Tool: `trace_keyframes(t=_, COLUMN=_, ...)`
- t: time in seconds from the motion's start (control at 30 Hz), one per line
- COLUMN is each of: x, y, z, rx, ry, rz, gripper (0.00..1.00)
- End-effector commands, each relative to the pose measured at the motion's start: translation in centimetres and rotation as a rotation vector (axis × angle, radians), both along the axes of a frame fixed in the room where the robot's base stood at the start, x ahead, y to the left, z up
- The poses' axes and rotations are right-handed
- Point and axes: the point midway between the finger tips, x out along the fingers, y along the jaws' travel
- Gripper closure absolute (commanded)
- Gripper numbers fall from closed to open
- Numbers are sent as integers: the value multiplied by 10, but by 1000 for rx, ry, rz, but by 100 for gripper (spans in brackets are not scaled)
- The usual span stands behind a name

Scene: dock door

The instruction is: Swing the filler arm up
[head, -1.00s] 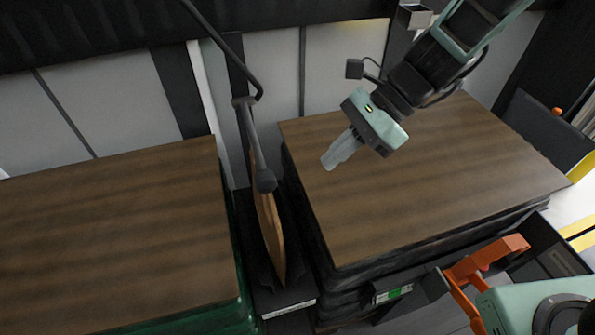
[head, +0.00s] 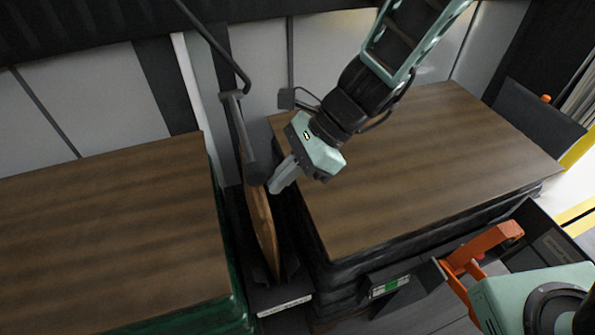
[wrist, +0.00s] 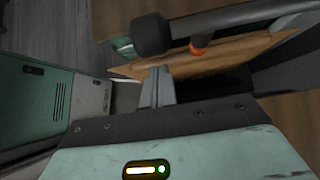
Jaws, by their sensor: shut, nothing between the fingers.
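The filler arm (head: 241,130) appears to be the grey bar hanging from a bent dark pipe in the gap between two stacks. It slopes down to a thick dark knob (head: 257,173) at its lower end. The arm also shows in the wrist view (wrist: 235,17), its knob at top centre. My gripper (head: 274,188) is shut and empty, its fingertips just right of and slightly below the knob. In the wrist view the fingers (wrist: 158,77) point toward the knob, with a small visible gap. I cannot tell their depth apart exactly.
A wooden panel (head: 264,235) stands on edge below the knob. Wood-topped stacks stand to the left (head: 100,235) and right (head: 420,165), the right one under my arm. An orange handle (head: 485,250) is at lower right.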

Motion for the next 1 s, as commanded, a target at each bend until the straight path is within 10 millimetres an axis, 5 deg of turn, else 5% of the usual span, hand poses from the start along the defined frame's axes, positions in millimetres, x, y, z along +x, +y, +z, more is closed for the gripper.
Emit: trace_keyframes(t=1.0, x=-1, y=7, z=31, rx=-14, ry=55, rz=-2, gripper=100)
